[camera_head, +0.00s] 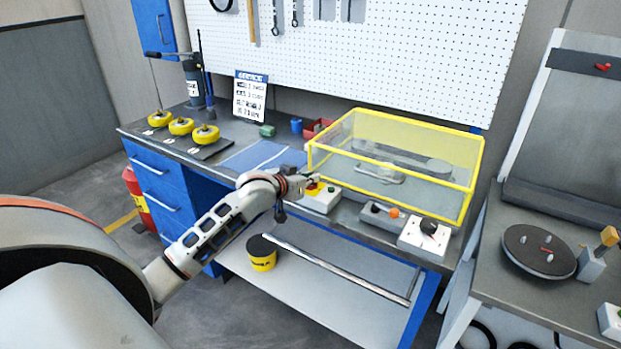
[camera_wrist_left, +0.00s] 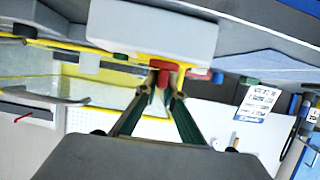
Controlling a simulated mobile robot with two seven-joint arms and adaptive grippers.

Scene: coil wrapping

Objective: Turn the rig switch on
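My left gripper (camera_head: 312,184) reaches in from the left over a white control box (camera_head: 322,200) at the bench's front edge. The box has a red and yellow control on top and a green button (camera_head: 331,189). In the left wrist view my left gripper (camera_wrist_left: 165,82) has its fingertips close together, at a red part (camera_wrist_left: 164,67) of the box (camera_wrist_left: 150,30). I cannot tell whether the fingers grip this part or are only beside it. No label shows which control is the rig switch. My right gripper is not in view.
Right of the box are a small unit with an orange knob (camera_head: 393,212) and a white box with a black knob (camera_head: 428,230). A yellow-framed clear guard (camera_head: 477,160) stands close behind. Yellow rolls (camera_head: 181,126) sit at the left. A right-hand bench holds a dark disc (camera_head: 538,250).

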